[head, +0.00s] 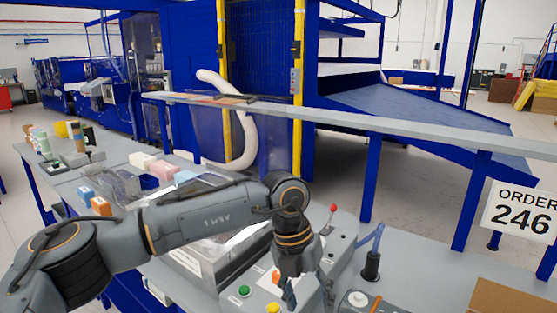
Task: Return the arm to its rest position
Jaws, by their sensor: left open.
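My left arm comes in from the left and reaches across the bench. My left gripper (307,293) hangs pointing down at its end, above the grey control panel. Its fingers are apart and I see nothing held between them. It is close to the panel's buttons; I cannot tell whether it touches any. My right gripper is not in view.
The panel carries a green button (244,291), a yellow button (273,307) and a red-knobbed lever (332,210). Foam blocks, including a pink one (163,170), lie behind my arm. An order sign (521,211) and a cardboard box (510,300) are at right.

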